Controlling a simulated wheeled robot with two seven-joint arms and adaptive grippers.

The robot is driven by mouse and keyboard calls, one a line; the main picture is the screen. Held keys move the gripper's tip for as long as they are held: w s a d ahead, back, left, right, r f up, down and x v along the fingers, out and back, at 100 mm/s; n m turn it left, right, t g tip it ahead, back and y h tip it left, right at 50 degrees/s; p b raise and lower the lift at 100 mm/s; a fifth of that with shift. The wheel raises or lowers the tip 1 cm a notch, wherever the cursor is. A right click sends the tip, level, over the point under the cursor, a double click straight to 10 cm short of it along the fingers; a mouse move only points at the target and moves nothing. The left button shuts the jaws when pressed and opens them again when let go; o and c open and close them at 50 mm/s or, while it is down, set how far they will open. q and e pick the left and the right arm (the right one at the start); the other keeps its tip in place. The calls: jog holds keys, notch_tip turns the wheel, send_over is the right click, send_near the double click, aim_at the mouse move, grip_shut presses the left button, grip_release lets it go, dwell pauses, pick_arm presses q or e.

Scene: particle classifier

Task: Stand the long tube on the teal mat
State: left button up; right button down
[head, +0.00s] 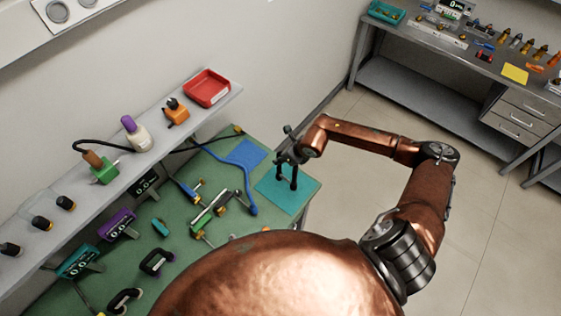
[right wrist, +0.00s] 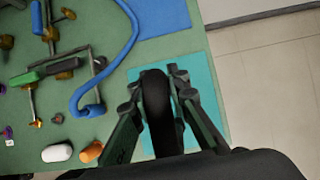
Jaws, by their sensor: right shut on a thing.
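The teal mat (head: 273,203) lies flat at the right end of the green bench; it also shows in the right wrist view (right wrist: 203,85). My right gripper (head: 287,174) is over this mat. In the right wrist view, its fingers (right wrist: 155,88) are closed on a dark, round-ended, tube-like thing (right wrist: 155,110), which I take to be the long tube. It covers part of the mat, and its lower end is hidden, so I cannot tell whether it touches the mat. My left gripper is not in view.
A blue mat (head: 246,153) lies beside the teal one. A blue hose (head: 249,190) and a green clamp-like tool (head: 210,213) are to the left. A shelf with a red tray (head: 207,88) runs behind. A grey workbench (head: 450,60) stands at the far right.

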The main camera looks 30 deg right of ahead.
notch_tip(320, 180, down, 3)
jog(key=shift+f+p, duration=0.1)
jog(key=shift+p, duration=0.55)
jog(key=c, duration=2.3)
grip_release()
jog(key=o, duration=0.5)
jog(key=shift+c, duration=0.2)
jog(key=b+v, duration=0.2)
jog(key=v, duration=1)
